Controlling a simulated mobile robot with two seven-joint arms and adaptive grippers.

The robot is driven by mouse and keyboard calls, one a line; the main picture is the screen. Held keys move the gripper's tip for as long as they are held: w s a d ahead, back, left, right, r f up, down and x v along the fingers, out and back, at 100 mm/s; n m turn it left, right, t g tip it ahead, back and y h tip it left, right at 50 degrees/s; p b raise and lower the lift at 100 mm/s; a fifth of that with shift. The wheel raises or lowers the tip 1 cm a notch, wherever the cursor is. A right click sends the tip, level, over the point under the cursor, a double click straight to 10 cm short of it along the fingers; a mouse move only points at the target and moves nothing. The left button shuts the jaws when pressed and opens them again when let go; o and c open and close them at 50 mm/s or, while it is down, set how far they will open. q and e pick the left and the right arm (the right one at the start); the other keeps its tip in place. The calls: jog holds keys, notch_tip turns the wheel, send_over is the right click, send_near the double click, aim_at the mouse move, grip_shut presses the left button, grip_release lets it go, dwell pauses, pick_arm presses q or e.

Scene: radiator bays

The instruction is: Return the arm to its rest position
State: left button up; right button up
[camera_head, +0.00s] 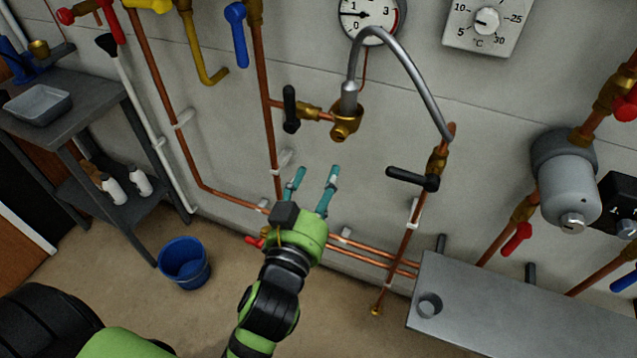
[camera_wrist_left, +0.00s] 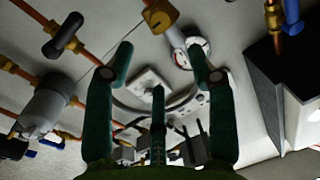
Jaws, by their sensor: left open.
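My left gripper (camera_head: 316,180) is in the middle of the head view, in front of the wall and its copper pipes. My right gripper is not in view.
A braided hose (camera_head: 408,75) arches from a brass fitting (camera_head: 345,122) to the right-hand pipe. A grey metal shelf (camera_head: 520,310) juts out at lower right. A blue bucket (camera_head: 185,263) stands on the floor, near a dark side table (camera_head: 75,122) at left.

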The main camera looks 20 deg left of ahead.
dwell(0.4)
pick_arm(q)
jog(key=d+f+m+g+h, duration=0.1)
jog(key=d+f+g, duration=0.1)
jog(key=f, duration=0.8)
jog(key=d+f+m+g+h, duration=0.1)
jog(key=d+f+g, duration=0.1)
jog(key=f, duration=0.9)
jog(key=s+f+g, duration=0.2)
jog(key=s+f, duration=0.1)
jog(key=f, duration=0.6)
jog(key=s+f+g, duration=0.3)
jog(key=f, duration=0.5)
jog(key=s+a+f+g, duration=0.2)
jog(key=s+f, duration=0.4)
jog(key=f, duration=0.1)
jog(key=s+a+f+g, duration=0.2)
jog(key=s+a+f, duration=0.1)
jog(key=s+f, duration=0.4)
jog(key=s+a+f+g, duration=0.2)
jog(key=s+a+f, duration=0.1)
jog(key=s, duration=0.5)
jog(key=s+a+f+g, duration=0.2)
jog(key=s+a+f, duration=0.1)
jog(key=s, duration=0.5)
jog(key=shift+s+f+n+y, duration=0.15)
jog(key=shift+f+n+y, duration=0.25)
jog(key=shift+f, duration=0.25)
jog(key=shift+o, duration=0.3)
jog(key=shift+a, duration=0.1)
